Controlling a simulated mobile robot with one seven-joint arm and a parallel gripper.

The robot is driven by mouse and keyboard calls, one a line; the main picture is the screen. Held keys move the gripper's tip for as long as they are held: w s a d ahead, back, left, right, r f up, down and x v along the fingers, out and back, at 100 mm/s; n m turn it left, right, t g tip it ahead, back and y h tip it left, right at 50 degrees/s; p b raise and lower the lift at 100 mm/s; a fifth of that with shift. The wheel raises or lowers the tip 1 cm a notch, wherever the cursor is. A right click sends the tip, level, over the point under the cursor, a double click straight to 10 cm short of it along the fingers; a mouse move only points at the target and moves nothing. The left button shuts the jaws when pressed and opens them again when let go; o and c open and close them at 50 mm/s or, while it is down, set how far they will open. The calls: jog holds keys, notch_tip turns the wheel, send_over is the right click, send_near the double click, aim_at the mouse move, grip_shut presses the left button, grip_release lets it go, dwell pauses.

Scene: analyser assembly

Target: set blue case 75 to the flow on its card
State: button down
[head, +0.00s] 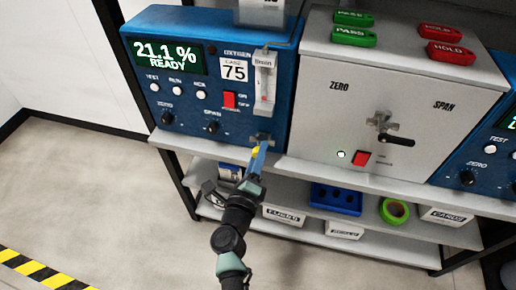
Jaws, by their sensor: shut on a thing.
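Blue case 75 (215,125) stands on the shelf at the left. Its display (166,57) reads 21.1 % READY, and a white label (234,70) shows 75. The clear flow tube (264,80) is upright on the right of its front; its scale and float are too small to read.
A grey box (402,95) marked ZERO and SPAN stands close on the right, with a black-handled valve (395,138) and green and red tags on top. Another blue case (480,170) is at the right edge. The lower shelf holds boxes and green tape (394,211). The floor left is clear.

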jog(key=n+p, duration=0.2)
jog(key=n, duration=0.1)
jog(key=shift+r+n, duration=0.1)
jog(key=shift+n, duration=0.3)
jog(key=n+p, duration=0.2)
jog(key=n, duration=0.2)
jog(key=shift+n, duration=0.3)
jog(key=n+p, duration=0.2)
jog(key=n, duration=0.2)
jog(key=shift+n+p, duration=0.65)
jog(key=shift+n, duration=1.55)
jog(key=c, duration=0.5)
grip_release()
